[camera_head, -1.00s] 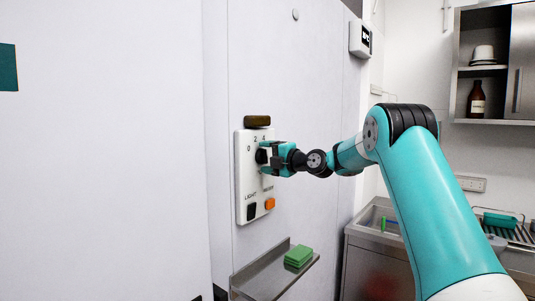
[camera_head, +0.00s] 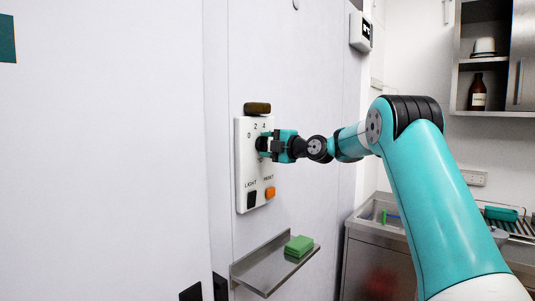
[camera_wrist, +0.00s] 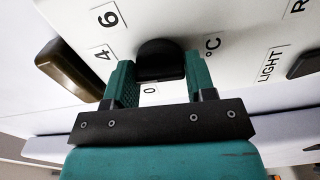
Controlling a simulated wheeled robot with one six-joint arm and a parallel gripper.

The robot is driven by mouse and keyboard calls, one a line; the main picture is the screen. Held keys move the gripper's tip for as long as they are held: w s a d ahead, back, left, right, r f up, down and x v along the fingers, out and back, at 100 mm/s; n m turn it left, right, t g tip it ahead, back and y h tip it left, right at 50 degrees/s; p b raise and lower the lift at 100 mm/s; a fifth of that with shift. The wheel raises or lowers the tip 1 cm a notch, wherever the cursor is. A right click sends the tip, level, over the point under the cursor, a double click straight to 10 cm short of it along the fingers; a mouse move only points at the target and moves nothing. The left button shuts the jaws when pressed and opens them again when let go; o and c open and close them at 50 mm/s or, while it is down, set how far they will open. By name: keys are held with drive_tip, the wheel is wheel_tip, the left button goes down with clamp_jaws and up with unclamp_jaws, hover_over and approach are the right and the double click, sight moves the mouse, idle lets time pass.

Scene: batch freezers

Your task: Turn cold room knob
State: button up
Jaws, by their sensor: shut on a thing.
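A white control panel (camera_head: 242,175) is on the pale wall, with the numbers 0, 2 and 4 near its top in the head view. Its black knob (camera_wrist: 160,58) shows between my fingertips in the wrist view; in the head view it is mostly hidden by my gripper (camera_head: 268,145). My gripper is shut on the knob, with one teal finger on each side of it. The wrist view shows labels 4, 6 and °C around the knob and a 0 between the fingers. I cannot tell which number the knob points to.
Below the knob are a black LIGHT switch (camera_head: 252,200) and an orange RESET switch (camera_head: 270,192). A dark bronze-coloured piece (camera_head: 257,108) sits above the panel. A metal shelf (camera_head: 262,270) with green pads (camera_head: 298,245) juts out below. A sink (camera_head: 375,212) stands to the right.

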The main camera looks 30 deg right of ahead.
drive_tip(key=m+b, duration=0.2)
drive_tip(key=b, duration=0.1)
drive_tip(key=shift+f+m, duration=0.3)
drive_tip(key=shift+m, duration=0.1)
drive_tip(key=m+b, duration=0.1)
drive_tip(key=m, duration=0.1)
drive_tip(key=shift+r+m+b, duration=0.1)
drive_tip(key=shift+m+b, duration=0.2)
drive_tip(key=shift+b, duration=0.1)
drive_tip(key=m+b, duration=0.1)
drive_tip(key=m, duration=0.4)
drive_tip(key=shift+r+m, duration=0.15)
drive_tip(key=shift+m, duration=0.15)
drive_tip(key=o, duration=0.9)
